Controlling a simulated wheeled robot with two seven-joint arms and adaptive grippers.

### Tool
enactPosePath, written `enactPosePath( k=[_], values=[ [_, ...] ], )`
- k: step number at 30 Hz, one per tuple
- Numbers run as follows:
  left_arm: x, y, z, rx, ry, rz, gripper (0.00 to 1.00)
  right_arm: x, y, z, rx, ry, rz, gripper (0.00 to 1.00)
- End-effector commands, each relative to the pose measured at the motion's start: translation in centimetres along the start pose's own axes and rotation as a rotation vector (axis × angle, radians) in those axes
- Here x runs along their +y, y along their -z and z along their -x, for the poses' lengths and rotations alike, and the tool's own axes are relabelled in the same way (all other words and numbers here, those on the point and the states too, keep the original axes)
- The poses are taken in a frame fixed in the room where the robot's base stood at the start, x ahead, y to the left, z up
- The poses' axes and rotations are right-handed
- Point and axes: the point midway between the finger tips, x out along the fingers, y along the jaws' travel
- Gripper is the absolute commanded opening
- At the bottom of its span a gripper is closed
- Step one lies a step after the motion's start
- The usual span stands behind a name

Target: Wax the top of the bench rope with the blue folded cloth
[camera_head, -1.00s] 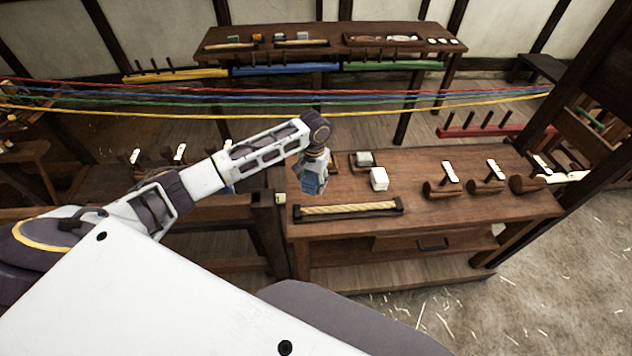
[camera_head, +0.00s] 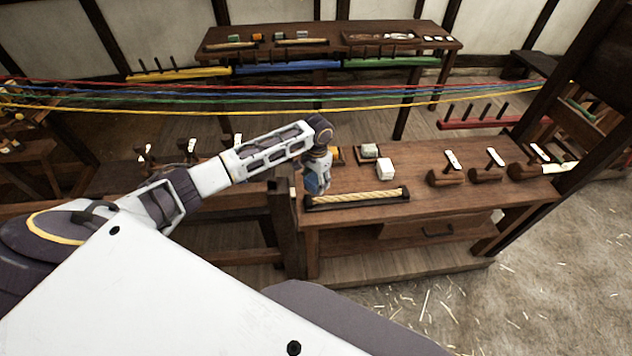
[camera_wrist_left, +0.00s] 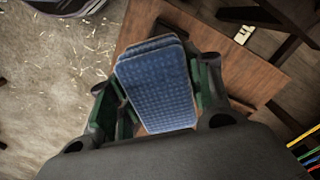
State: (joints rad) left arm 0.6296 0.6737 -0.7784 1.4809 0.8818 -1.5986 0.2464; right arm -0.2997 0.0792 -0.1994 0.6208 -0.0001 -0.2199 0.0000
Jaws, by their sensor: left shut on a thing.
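The bench rope (camera_head: 358,196) is a short, pale yellow twisted length. It lies in a dark holder along the front edge of the wooden bench. My left gripper (camera_head: 317,184) is at the rope's left end, pointing down. It is shut on the blue folded cloth (camera_wrist_left: 158,85), which sits between its fingers in the left wrist view. In the head view a bit of the blue cloth (camera_head: 314,185) shows low at the gripper. I cannot tell whether it touches the rope. The rope is not clearly visible in the wrist view. My right gripper is not in view.
On the bench (camera_head: 450,205), a white block (camera_head: 385,169) and a small tray with a grey-white piece (camera_head: 369,151) stand behind the rope. Several wooden mallet-like tools (camera_head: 487,172) stand at the right. Coloured ropes (camera_head: 250,97) stretch across behind my arm.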

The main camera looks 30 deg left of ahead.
Motion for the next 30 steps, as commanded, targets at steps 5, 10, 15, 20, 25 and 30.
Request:
enactPosePath(
  k=[5,10,15,20,25,30],
  values=[
    [0.03,0.25,0.02,0.011,-0.001,-0.063,0.30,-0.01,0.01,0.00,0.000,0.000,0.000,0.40],
    [0.07,0.41,0.03,0.018,-0.002,-0.130,0.30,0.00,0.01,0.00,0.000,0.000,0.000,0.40],
    [0.08,0.44,0.03,0.020,-0.002,-0.179,0.30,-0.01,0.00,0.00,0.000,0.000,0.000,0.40],
    [0.08,0.43,0.03,0.020,-0.002,-0.191,0.30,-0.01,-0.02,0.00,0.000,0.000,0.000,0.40],
    [0.09,0.44,0.03,0.020,-0.002,-0.190,0.30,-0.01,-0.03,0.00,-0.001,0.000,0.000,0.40],
    [0.18,0.33,-0.24,0.019,-0.002,-0.190,0.30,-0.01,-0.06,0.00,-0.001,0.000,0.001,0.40]
  ],
)
